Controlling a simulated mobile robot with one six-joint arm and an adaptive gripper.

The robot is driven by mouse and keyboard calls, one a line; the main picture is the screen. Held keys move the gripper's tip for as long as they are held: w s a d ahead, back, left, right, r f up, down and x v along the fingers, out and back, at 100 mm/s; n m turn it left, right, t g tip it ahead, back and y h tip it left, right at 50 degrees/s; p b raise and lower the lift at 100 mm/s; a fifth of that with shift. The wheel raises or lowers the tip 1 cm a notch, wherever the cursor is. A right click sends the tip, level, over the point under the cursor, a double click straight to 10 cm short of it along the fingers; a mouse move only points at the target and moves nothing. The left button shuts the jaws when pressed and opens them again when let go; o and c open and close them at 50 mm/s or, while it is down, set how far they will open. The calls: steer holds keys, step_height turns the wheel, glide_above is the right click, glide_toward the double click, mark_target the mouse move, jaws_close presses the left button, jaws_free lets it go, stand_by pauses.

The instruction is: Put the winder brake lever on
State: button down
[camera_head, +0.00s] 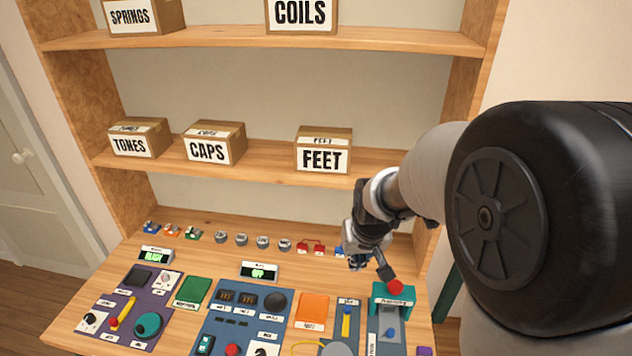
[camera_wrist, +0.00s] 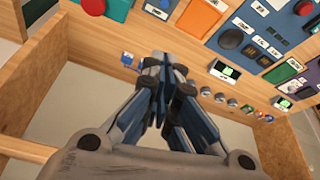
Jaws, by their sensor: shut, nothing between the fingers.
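The small panel labels are too blurred for me to tell which control is the winder brake lever. A red-knobbed control (camera_head: 395,286) stands at the teal housing (camera_head: 380,297) on the right panel, with a dark bar beside it. Its red knob also shows at the top of the wrist view (camera_wrist: 94,5). A yellow lever (camera_head: 346,322) lies on the neighbouring panel, and another yellow lever with a red end (camera_head: 123,312) is on the purple panel at left. My gripper (camera_head: 357,262) is shut and empty, above the bench behind the teal housing; its fingers fill the middle of the wrist view (camera_wrist: 163,62).
A row of small coloured and grey parts (camera_head: 241,239) runs along the back of the bench. An orange pad (camera_head: 313,310) and a green pad (camera_head: 194,291) lie between panels. Shelves above hold labelled boxes, including FEET (camera_head: 323,158). Wooden side walls bound the bench.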

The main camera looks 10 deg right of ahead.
glide_above(346, 319)
steer(key=w, duration=0.6)
step_height(346, 319, down, 14)
steer(key=r, duration=0.1)
steer(key=shift+d+f, duration=0.2)
steer(key=shift+d, duration=0.2)
steer(key=b+x, duration=0.2)
steer(key=x, duration=0.8)
steer(key=shift+s+f+b, duration=0.15)
steer(key=shift+f+b, duration=0.15)
steer(key=shift+b, duration=0.1)
steer(key=s, duration=0.3)
steer(key=shift+s+r+b, duration=0.15)
steer(key=shift+r+b, duration=0.05)
steer(key=shift+b, duration=0.1)
steer(key=shift+s, duration=0.35)
